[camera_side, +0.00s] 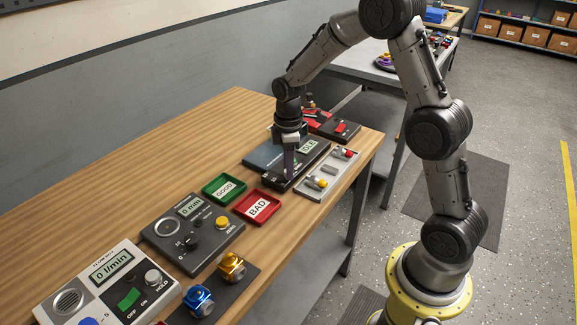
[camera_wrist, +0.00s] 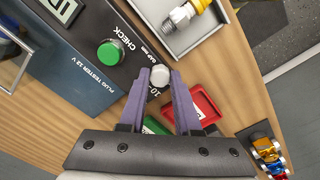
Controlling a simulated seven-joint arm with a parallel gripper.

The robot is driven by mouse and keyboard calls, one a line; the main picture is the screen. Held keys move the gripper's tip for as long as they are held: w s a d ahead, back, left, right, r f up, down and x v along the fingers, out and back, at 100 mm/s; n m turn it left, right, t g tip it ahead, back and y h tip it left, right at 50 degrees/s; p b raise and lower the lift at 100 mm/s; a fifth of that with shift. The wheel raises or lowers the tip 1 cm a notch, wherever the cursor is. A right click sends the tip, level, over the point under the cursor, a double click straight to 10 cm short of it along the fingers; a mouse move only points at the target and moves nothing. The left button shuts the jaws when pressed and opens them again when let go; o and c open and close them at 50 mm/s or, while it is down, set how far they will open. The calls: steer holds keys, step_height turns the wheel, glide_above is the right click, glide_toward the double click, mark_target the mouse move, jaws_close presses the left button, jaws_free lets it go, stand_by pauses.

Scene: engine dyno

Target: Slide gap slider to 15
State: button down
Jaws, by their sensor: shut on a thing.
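The plug tester (camera_wrist: 95,82) is a dark box with a green CHECK button (camera_wrist: 109,53) and a display; it also stands near the table's far end in the side view (camera_side: 268,155). Its gap slider has a pale grey knob (camera_wrist: 160,73) beside the "GAP mm" print. A "10" mark shows close below the knob; no 15 mark can be read. My gripper (camera_wrist: 160,82) is shut on this knob, one purple finger on each side. In the side view my gripper (camera_side: 289,172) points down at the tester's near end, and the knob is hidden there.
A grey tray (camera_side: 316,193) with spark plugs lies right of the tester. A green GOOD tray (camera_side: 211,194) and a red BAD tray (camera_side: 270,217) lie close by on the left. Other test boxes stand nearer along the table. The wooden table's back strip is clear.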

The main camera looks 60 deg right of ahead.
mark_target(269, 170)
steer(key=shift+w+r, duration=0.15)
steer(key=shift+w, duration=3.2)
steer(key=c, duration=0.6)
jaws_free()
steer(key=shift+s, duration=0.1)
step_height(269, 170, up, 14)
